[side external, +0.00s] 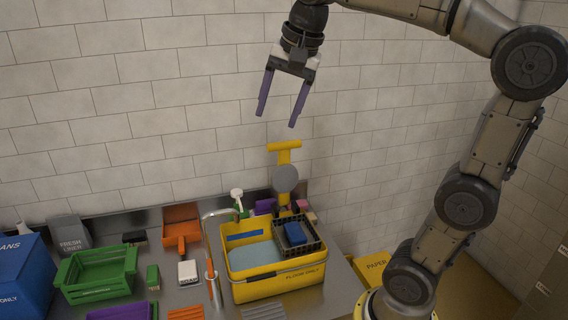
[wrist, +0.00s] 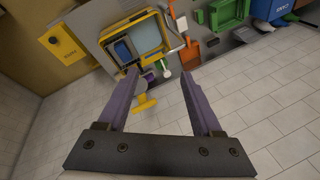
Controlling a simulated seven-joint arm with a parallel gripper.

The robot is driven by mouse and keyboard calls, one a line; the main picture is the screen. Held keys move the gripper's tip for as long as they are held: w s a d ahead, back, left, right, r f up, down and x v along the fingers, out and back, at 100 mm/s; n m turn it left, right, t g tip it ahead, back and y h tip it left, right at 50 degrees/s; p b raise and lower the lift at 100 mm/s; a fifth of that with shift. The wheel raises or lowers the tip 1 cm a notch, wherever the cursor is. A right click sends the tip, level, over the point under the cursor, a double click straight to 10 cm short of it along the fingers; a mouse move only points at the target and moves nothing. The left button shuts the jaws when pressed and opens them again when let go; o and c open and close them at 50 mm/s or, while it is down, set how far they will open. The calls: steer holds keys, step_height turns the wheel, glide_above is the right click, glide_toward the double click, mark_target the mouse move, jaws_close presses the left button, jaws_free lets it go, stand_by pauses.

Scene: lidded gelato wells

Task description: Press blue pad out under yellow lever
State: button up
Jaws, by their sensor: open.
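The blue pad (side external: 294,233) lies in a dark slatted basket (side external: 312,246) at the right side of a yellow bucket (side external: 265,293). It also shows in the wrist view (wrist: 122,50). The yellow lever (side external: 284,146) stands upright behind the basket, with a crossbar on top and a grey round part (side external: 285,178) lower down. In the wrist view the lever (wrist: 145,103) is partly behind the left finger.
The bucket's other side holds pale blue water (side external: 254,256). A tap (side external: 211,240) stands left of the bucket. An orange dustpan (side external: 182,227), green crate (side external: 97,273) and blue box (side external: 22,280) stand further left. A tiled wall is behind; the air around my gripper is clear.

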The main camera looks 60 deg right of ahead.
steer(key=w+d+m+g, duration=0.1)
steer(key=w+d+m, duration=0.4)
steer(key=w+d, duration=0.3)
steer(key=m+g, duration=0.3)
steer(key=m, duration=0.2)
glide_above(284, 162)
steer(key=shift+y, duration=0.4)
steer(key=f, duration=1.5)
steer(key=shift+w+d+f, duration=0.2)
steer(key=shift+d+f, duration=0.2)
step_height(284, 162, down, 14)
steer(key=shift+r, duration=0.25)
jaws_close()
